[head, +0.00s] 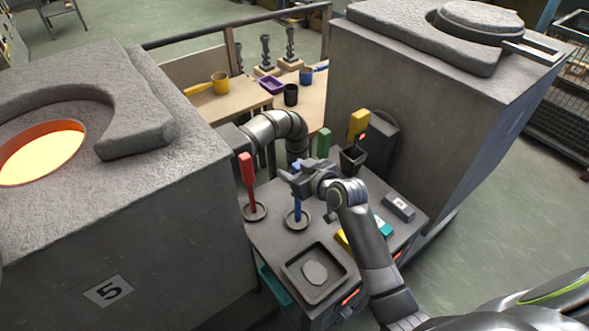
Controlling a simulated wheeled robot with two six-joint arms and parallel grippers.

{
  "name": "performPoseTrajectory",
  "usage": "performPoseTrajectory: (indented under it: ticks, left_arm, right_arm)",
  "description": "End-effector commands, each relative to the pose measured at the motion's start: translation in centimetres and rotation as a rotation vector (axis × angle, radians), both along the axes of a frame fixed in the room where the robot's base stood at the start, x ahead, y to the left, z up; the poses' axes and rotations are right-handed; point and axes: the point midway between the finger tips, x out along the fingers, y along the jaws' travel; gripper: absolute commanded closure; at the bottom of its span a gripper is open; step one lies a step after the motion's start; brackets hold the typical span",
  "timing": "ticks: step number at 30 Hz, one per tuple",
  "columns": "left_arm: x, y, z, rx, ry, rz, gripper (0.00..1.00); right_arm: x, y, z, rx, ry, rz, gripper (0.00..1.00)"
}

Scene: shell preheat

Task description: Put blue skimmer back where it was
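The blue skimmer (297,211) stands upright in the head view, its lower end at a round grey dish (306,222) on the dark cart top. My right gripper (296,180) is at its upper handle, with blue showing above and below the fingers. The fingers hide part of the handle, and I cannot tell whether they are closed on it. A red skimmer (247,172) stands upright in another round dish (255,211) to the left. My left gripper is not in view.
A square tray (305,286) with a pale disc lies at the cart's front. A black bin (352,160), green handle (324,143) and yellow handle (358,124) stand behind. A furnace with a glowing opening (42,152) is left; another grey block (430,120) is right.

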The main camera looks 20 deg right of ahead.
Motion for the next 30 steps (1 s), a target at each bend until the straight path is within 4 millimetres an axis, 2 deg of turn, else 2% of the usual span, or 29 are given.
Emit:
performPoseTrajectory:
  ticks: [6,10,24,30]
  left_arm:
    - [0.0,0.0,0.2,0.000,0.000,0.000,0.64]
    - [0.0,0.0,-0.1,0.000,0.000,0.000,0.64]
    - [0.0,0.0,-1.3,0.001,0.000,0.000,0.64]
    - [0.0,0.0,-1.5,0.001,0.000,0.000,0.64]
  right_arm:
    - [-0.1,0.0,0.4,0.000,0.000,0.000,0.53]
    - [-1.1,-0.5,0.7,-0.001,-0.001,-0.001,0.53]
    - [-7.8,-2.9,3.6,-0.003,-0.002,0.002,0.53]
    - [-9.8,-3.6,4.5,-0.001,-0.002,0.001,0.53]
